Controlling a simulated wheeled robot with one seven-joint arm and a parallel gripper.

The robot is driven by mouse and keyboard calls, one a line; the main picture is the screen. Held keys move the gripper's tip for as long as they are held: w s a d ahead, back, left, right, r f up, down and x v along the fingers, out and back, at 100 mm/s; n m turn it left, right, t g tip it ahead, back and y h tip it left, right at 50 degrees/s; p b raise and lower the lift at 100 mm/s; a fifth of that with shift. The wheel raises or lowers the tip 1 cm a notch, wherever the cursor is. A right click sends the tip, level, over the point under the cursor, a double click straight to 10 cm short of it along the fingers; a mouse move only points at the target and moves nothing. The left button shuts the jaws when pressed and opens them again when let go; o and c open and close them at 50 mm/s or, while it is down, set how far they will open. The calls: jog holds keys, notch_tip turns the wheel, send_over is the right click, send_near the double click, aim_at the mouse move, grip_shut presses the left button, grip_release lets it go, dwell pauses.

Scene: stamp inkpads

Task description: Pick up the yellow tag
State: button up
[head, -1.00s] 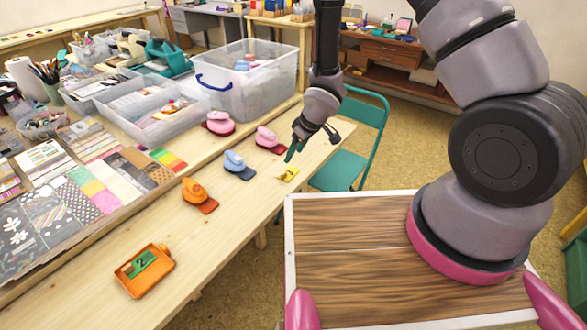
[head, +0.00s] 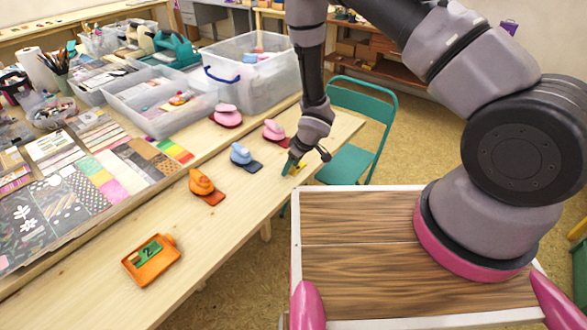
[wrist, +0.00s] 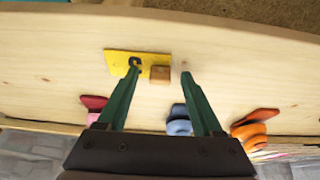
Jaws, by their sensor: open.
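The yellow tag (wrist: 116,61) lies flat on the wooden table, with a dark mark and a small brown block (wrist: 160,73) at its edge nearer my gripper. My gripper (wrist: 161,72) is open and empty, with its two green fingers pointing at the tag. In the wrist view the fingertips appear on either side of the block, the left one overlapping the dark mark. How high they are above the table is hard to tell. In the head view my gripper (head: 291,164) covers most of the tag, and only a little yellow (head: 301,167) shows beside it.
An orange tray (head: 137,277) with a green tag (head: 149,250) is nearer. Clear bins (head: 270,90) stand behind. A teal chair (head: 350,162) is beside the table.

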grip_shut()
jog(key=shift+r, duration=0.1)
